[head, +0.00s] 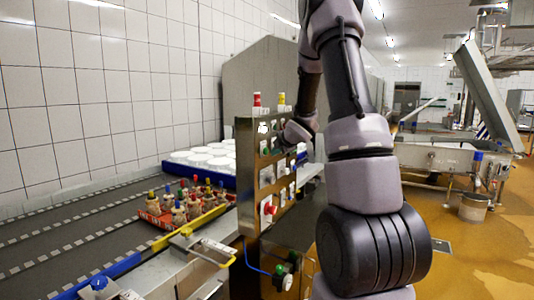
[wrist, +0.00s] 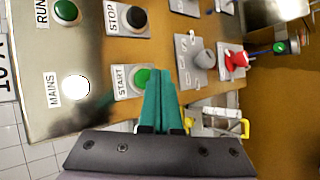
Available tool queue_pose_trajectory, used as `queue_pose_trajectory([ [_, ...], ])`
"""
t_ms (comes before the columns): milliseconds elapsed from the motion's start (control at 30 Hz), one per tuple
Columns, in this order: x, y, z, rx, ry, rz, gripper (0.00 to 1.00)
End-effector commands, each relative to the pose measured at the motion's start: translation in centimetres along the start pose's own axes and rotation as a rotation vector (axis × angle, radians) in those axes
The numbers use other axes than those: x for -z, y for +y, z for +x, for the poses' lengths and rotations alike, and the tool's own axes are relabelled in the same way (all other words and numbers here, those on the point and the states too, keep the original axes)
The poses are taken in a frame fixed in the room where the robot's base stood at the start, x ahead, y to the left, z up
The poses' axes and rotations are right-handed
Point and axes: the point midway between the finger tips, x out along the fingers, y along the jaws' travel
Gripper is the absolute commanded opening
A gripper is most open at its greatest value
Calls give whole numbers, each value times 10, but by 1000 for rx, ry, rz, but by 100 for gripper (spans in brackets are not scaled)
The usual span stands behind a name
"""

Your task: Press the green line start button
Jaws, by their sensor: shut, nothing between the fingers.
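The green START button (wrist: 142,78) sits on a plate labelled START on the metal control panel (wrist: 100,110) in the wrist view. My gripper (wrist: 161,76) is shut and empty, its teal fingers together. Its tips overlap the right edge of the START button in the picture and hide part of it. I cannot tell whether they touch it. In the head view the panel (head: 246,185) stands left of my arm, and my wrist is in front of its upper part; the fingertips cannot be made out there.
Around START are a green RUN light (wrist: 66,12), a black STOP button (wrist: 136,17), a white MAINS light (wrist: 76,88), a grey selector (wrist: 204,58) and a red knob (wrist: 237,59). A conveyor (head: 80,225) with a red tray (head: 152,217) of bottles lies left of the panel.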

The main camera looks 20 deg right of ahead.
Motion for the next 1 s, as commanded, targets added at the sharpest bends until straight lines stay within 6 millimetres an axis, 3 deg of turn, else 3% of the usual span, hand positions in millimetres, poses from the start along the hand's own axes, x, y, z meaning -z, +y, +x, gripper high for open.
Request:
queue_pose_trajectory([
  [1000, 6, 6, 8, 0, 0, 0, 0],
])
